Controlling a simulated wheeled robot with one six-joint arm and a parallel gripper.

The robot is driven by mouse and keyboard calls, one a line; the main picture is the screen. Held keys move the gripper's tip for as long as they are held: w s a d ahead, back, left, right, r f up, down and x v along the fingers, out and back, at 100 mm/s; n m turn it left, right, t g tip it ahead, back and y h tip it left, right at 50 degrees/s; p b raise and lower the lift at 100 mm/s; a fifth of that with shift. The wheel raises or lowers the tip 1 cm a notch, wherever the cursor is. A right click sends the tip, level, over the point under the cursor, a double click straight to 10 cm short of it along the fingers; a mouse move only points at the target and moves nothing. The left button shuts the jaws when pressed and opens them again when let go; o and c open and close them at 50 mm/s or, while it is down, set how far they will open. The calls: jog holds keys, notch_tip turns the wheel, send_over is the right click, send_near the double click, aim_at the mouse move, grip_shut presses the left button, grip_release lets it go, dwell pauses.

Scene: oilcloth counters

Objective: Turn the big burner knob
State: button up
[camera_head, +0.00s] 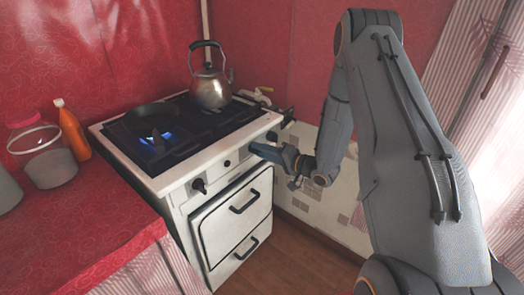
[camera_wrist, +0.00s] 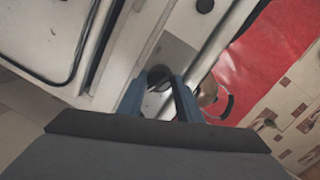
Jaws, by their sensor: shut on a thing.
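The white stove (camera_head: 180,178) has a row of dark knobs along its front panel. My gripper (camera_head: 257,150) reaches the right part of this panel from the right. In the wrist view my gripper (camera_wrist: 157,88) has its two blue fingers on either side of a dark round knob (camera_wrist: 158,75), shut on it. The fingers hide part of this knob, and its pointer angle cannot be told. Another dark knob (camera_wrist: 205,5) shows at the top of the wrist view. A front-left knob (camera_head: 199,185) stands free in the head view.
A metal kettle (camera_head: 210,90) stands at the back right. An orange bottle (camera_head: 73,132) and a glass jar (camera_head: 50,165) stand on the red counter (camera_head: 95,220).

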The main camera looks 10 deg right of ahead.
jog(key=shift+w+d+r+m+y, duration=0.1)
jog(key=shift+d+m+y, duration=0.05)
jog(key=shift+m, duration=0.85)
jog(key=shift+w+d+m+y, duration=0.1)
jog(key=shift+m+y, duration=0.05)
jog(key=shift+m, duration=0.85)
jog(key=o, duration=1)
jog(key=shift+s+a, duration=0.1)
jog(key=shift+a, duration=0.25)
jog(key=shift+d, duration=0.1)
